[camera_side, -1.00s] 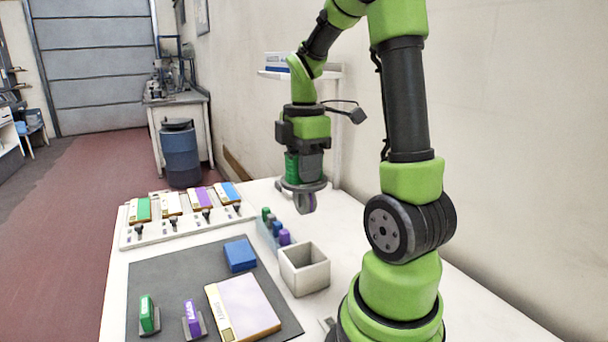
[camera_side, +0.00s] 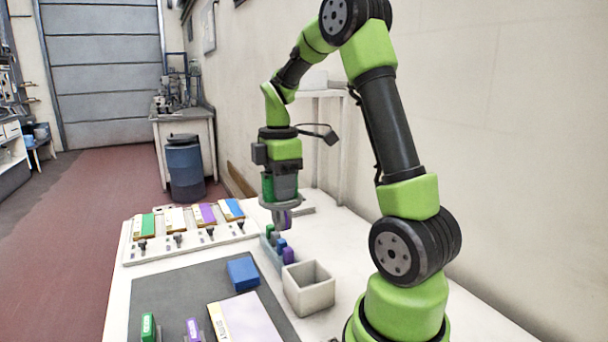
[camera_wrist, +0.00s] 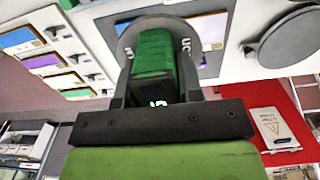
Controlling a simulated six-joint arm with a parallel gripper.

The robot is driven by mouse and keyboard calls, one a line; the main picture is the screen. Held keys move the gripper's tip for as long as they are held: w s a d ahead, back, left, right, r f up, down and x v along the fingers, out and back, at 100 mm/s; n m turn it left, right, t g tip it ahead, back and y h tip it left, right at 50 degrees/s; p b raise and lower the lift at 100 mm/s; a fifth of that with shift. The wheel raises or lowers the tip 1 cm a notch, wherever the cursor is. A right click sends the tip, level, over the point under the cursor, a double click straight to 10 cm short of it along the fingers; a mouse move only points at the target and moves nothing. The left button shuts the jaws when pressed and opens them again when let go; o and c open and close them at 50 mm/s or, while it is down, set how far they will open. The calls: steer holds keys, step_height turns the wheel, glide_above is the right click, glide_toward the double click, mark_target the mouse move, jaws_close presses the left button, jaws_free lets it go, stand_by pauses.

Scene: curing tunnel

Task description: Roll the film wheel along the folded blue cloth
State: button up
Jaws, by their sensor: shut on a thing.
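My gripper (camera_side: 281,190) hangs above the back of the table, pointing down, shut on the film wheel's green handle. It also shows in the wrist view (camera_wrist: 155,70), with a finger on each side of the green grip. The film wheel (camera_side: 283,217) has a round grey plate below the grip and a grey-purple wheel at the bottom, above the table and apart from the cloth. In the wrist view its grey plate (camera_wrist: 128,40) lies behind the fingers. The folded blue cloth (camera_side: 242,271) lies on the dark mat, nearer and left of my gripper.
A holder with small coloured bottles (camera_side: 279,247) stands just below the wheel. A white open box (camera_side: 308,290) is right of the cloth. A white rack (camera_side: 188,243) with coloured blocks is behind the mat (camera_side: 185,290). A large pale slab (camera_side: 250,322) lies nearer than the cloth.

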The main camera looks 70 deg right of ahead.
steer(key=w+a+f, duration=0.1)
steer(key=w+f, duration=0.7)
steer(key=f, duration=0.4)
steer(key=shift+a, duration=0.35)
steer(key=shift+f, duration=0.4)
stand_by(1.1)
steer(key=shift+w+d, duration=0.1)
steer(key=shift+w, duration=0.05)
steer(key=shift+w+d, duration=1.45)
steer(key=shift+d, duration=0.15)
steer(key=shift+w+d+r, duration=0.1)
steer(key=shift+w+d, duration=0.55)
steer(key=shift+w, duration=0.05)
